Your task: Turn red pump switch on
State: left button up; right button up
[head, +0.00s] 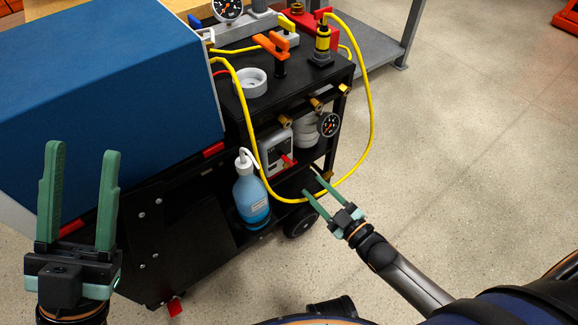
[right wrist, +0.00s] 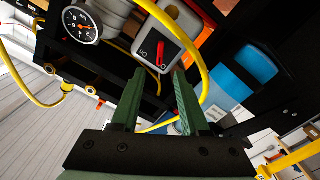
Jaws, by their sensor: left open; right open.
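The red pump switch (head: 286,159) is a red lever on the front of a white-grey box (head: 273,147) on the cart's middle shelf. In the right wrist view the red lever (right wrist: 160,54) shows on the box's dark face plate, with small white lettering beside it. My right gripper (head: 312,185) is open and empty, below and to the right of the box and apart from it. In the right wrist view its fingertips (right wrist: 158,72) lie near the box's lower edge. My left gripper (head: 83,150) is open and empty, in front of the blue-topped case.
A yellow hose (head: 371,110) loops down past the box and close to my right fingers. A bottle of blue liquid (head: 250,195) stands left of the switch. A gauge (head: 328,124) is at right. The blue-topped case (head: 100,80) fills the left.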

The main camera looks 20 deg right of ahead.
aim_at(290, 163)
jog(key=b+x, duration=0.3)
jog(key=x, duration=0.8)
jog(key=shift+w+b, duration=0.2)
jog(key=shift+b, duration=0.15)
grip_shut()
